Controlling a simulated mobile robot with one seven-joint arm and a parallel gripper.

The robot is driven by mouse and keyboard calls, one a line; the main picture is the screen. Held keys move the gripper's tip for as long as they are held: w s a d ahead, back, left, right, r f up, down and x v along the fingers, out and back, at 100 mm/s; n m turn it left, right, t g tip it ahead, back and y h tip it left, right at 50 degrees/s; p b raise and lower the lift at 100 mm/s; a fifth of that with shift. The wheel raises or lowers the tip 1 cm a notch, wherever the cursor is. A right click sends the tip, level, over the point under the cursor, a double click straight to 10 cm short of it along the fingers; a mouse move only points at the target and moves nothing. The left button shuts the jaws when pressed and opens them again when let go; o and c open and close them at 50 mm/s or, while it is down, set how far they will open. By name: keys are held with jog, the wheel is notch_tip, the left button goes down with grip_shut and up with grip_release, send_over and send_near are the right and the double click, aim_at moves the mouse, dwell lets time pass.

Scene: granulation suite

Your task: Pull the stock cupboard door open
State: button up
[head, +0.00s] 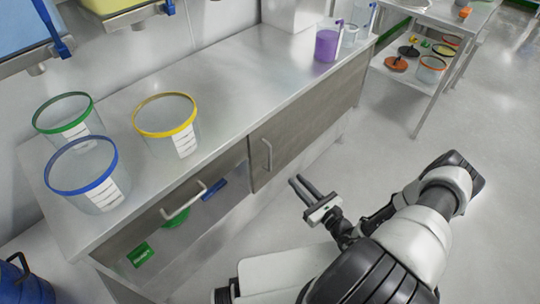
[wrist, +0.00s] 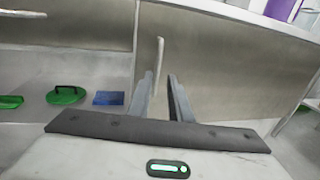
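The stock cupboard door (head: 308,122) is a grey-brown panel under the steel bench and looks closed. Its pale vertical handle (head: 267,154) is near the door's left edge. My gripper (head: 298,181) is in front of the door, to the right of and below the handle in the head view, apart from it. In the wrist view the door (wrist: 225,70) fills the right side. The handle (wrist: 160,58) shows just beyond and between the tips of my gripper (wrist: 160,76). The fingers are apart with nothing between them.
Left of the door, a drawer handle (head: 183,201) sticks out above an open shelf holding green and blue items. Clear tubs with coloured rims and a purple container (head: 327,46) stand on the bench (head: 235,85). The floor (head: 385,135) before the door is clear.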

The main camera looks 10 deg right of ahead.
jog(key=b+x, duration=0.1)
jog(key=x, duration=1.6)
jog(key=shift+a+b, duration=0.1)
jog(key=shift+b, duration=0.3)
jog(key=shift+s, duration=0.1)
grip_shut()
